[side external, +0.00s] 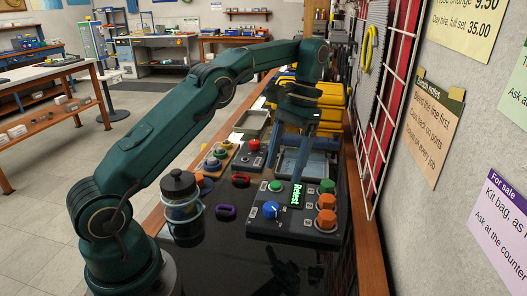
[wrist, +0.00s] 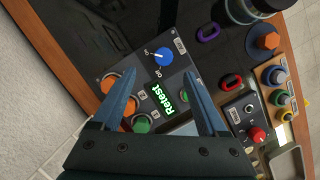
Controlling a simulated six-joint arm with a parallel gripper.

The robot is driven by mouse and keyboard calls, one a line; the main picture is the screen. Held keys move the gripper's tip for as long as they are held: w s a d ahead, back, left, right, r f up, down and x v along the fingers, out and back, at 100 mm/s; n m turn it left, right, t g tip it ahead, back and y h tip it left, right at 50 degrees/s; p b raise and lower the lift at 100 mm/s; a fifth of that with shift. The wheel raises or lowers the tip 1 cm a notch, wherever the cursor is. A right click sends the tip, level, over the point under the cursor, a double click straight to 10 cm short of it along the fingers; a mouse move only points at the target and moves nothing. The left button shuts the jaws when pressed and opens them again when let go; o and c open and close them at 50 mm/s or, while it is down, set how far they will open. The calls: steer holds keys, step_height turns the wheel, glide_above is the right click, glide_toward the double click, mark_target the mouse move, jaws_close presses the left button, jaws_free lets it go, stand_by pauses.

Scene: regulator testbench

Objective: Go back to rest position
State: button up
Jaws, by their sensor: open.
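My gripper (side external: 287,165) is open and empty above the test panel; its two blue-grey fingers are spread apart in the wrist view (wrist: 158,76). The dark panel (side external: 257,226) carries a lit green display (side external: 296,195) reading "Retest". A blue knob (side external: 271,210) sits on the panel, also in the wrist view (wrist: 163,55).
A dark-capped bottle (side external: 181,205) stands left of the panel near my arm. A purple ring (side external: 225,211) and a red ring (side external: 241,180) lie on the bench. A red-button box (side external: 253,146) stands behind. The wall rack (side external: 385,120) borders the right side.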

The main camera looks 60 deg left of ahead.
steer(key=s+d+r+m+t, duration=0.1)
steer(key=s+d+r+t, duration=0.4)
steer(key=s+r, duration=0.5)
steer(key=s+d+f+t, duration=0.1)
steer(key=s+f+t, duration=0.2)
steer(key=s+f, duration=0.3)
steer(key=shift+s+d+f+m+t, duration=0.2)
steer(key=shift+s+f+m+t, duration=0.15)
steer(key=shift+f+m+t, duration=0.05)
steer(key=shift+c, duration=0.3)
